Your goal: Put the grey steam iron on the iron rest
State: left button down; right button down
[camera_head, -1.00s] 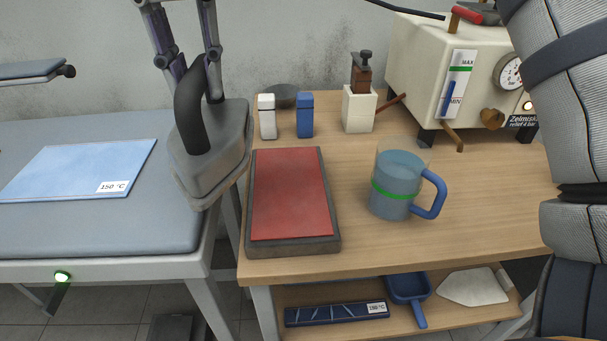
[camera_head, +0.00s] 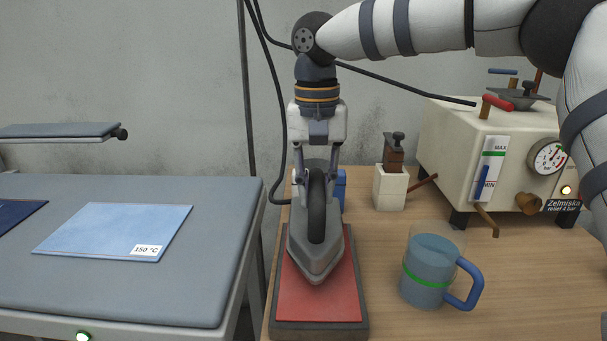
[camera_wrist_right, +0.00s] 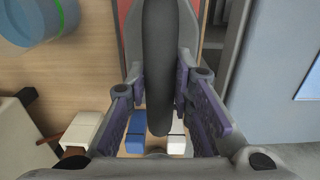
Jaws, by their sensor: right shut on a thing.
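The grey steam iron (camera_head: 315,262) has a black handle and points toward me in the head view. My right gripper (camera_head: 316,172) is shut on its handle from above; in the right wrist view the gripper (camera_wrist_right: 156,95) has its fingers on both sides of the black handle (camera_wrist_right: 158,60). The iron rest (camera_head: 318,303) is a red pad in a dark frame on the wooden table. The iron is over the rest's middle and far part; I cannot tell whether its sole touches the pad. My left gripper is not in view.
A measuring jug (camera_head: 430,272) with a blue handle stands close right of the rest. A blue block (camera_head: 340,187) and a cream holder (camera_head: 390,188) stand behind. The boiler (camera_head: 490,160) is at the back right. The padded ironing board (camera_head: 215,275) lies left, across a gap.

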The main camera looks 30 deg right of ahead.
jog(key=shift+w+d+f, duration=0.1)
jog(key=shift+d+f, duration=0.05)
jog(key=shift+f, duration=0.7)
jog(key=shift+d+f, duration=0.15)
jog(key=shift+f, duration=0.65)
jog(key=shift+f, duration=0.1)
jog(key=c, duration=1.4)
grip_release()
jog(key=shift+f, duration=0.15)
notch_tip(320, 180, up, 12)
jog(key=shift+r, duration=0.1)
